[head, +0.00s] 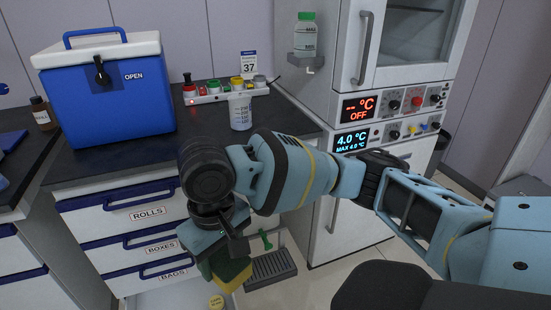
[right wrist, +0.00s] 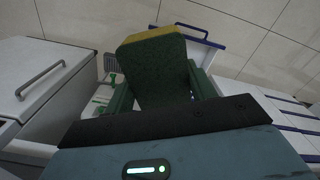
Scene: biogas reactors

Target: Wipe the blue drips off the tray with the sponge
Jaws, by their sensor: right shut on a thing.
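My right gripper (head: 226,256) is shut on a green and yellow sponge (head: 234,274), below the front edge of the counter and in front of the drawers. In the right wrist view the sponge (right wrist: 158,72) stands out between the fingers, its yellow side at the far end. A dark grey ribbed tray (head: 271,268) lies low, just right of the sponge in the head view; the sponge appears apart from it. I cannot make out blue drips on it. My left gripper is not in view.
Drawers (head: 150,213) are below. A white cabinet with displays (head: 363,107) stands right. A green object (head: 265,239) and a yellow-lidded item (head: 216,301) are near the sponge.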

